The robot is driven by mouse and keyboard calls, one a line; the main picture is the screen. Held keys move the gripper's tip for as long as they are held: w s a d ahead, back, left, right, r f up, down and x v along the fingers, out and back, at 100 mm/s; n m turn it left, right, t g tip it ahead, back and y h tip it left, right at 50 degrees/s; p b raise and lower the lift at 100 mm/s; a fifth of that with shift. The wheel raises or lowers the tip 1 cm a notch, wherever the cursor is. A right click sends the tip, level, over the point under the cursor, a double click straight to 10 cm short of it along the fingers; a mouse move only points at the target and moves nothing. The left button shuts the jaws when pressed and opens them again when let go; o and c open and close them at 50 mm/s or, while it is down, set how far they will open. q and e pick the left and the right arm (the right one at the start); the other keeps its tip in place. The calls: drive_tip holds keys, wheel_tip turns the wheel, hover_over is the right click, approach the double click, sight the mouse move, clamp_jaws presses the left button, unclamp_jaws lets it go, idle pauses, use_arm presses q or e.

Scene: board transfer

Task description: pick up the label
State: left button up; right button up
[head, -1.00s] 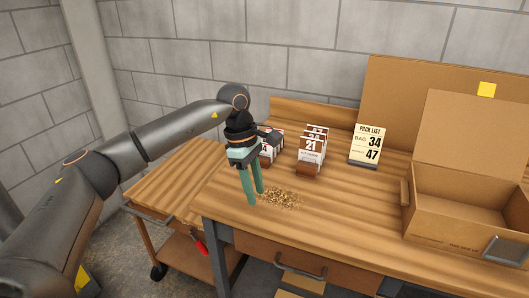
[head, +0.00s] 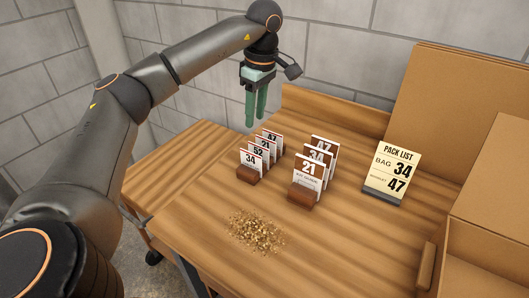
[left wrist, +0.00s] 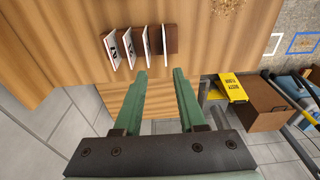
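The left row of small white numbered cards (head: 259,154) stands on a brown wooden holder (head: 249,176), showing 34, 52, 21 and 47 front to back. The right row of larger white cards (head: 310,172), 21, 34 and 47, stands on another brown holder (head: 301,195). Which of these is the label I cannot tell. My left gripper (head: 256,124) is raised behind the left row, fingers down, apart and empty. In the left wrist view the left-row cards (left wrist: 140,46) lie just beyond the open fingertips (left wrist: 160,73). My right gripper is not in view.
A pack list sign (head: 395,168) reads bag 34, booklet 47. Brown crumbs (head: 256,232) lie on the wooden table (head: 345,240) in front of the holders. An open cardboard box (head: 490,255) stands at right.

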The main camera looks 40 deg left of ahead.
use_arm(q)
hover_over(251, 153)
drive_tip(key=f, duration=0.7)
drive_tip(key=shift+w, duration=0.4)
drive_tip(key=shift+s+a+f, duration=0.1)
drive_tip(key=shift+s+f, duration=0.1)
drive_tip(key=shift+f, duration=1.15)
drive_tip(key=shift+s+f, duration=0.15)
drive_tip(key=shift+f, duration=1.15)
clamp_jaws()
